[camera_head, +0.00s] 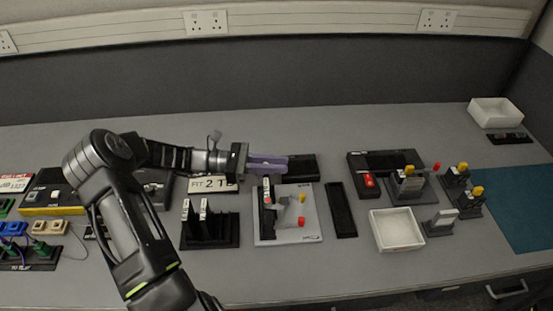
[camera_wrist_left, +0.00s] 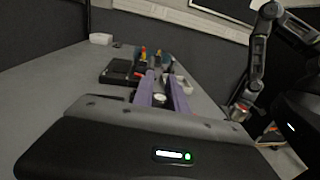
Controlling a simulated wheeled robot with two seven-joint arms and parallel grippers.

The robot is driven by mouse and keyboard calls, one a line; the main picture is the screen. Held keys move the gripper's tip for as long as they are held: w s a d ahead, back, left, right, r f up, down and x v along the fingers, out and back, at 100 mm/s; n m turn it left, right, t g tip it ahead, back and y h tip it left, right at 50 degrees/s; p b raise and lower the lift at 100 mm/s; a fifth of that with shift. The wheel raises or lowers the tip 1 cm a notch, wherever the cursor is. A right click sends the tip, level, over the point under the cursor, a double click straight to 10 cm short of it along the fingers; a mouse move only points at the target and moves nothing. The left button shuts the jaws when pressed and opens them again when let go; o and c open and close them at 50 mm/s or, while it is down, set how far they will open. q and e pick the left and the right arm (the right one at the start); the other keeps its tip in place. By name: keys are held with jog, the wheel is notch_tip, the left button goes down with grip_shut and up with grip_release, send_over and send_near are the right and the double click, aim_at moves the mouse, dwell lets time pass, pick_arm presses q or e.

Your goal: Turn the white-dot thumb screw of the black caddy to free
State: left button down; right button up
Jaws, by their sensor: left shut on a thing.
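My left gripper (camera_head: 268,164) reaches in from the left with its purple fingers level, pointing right. It is over the back edge of the grey board, beside a low black box (camera_head: 303,170). In the left wrist view a small pale round piece (camera_wrist_left: 160,99) shows between the purple fingers, near their base. I cannot tell whether it is the white-dot thumb screw. Which black thing is the caddy is unclear, and no white dot can be made out. My right arm (camera_wrist_left: 257,50) shows at the right of the wrist view; its gripper is unclear.
The grey board (camera_head: 308,227) carries red and yellow parts. A black rack (camera_head: 212,238) with upright pieces stands left of it, a narrow black tray (camera_head: 341,210) right of it. A white box (camera_head: 397,230) and upright black holders stand further right. A blue mat (camera_head: 520,205) lies far right.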

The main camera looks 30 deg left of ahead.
pick_arm(q)
jog(key=shift+s+d+r+m+g+h+p, duration=0.1)
jog(key=shift+m+g+h+p, duration=0.4)
jog(key=shift+g, duration=0.4)
pick_arm(e)
jog(key=shift+s+r, duration=0.1)
jog(key=shift+r, duration=0.6)
pick_arm(q)
jog(key=c, duration=1.3)
grip_release()
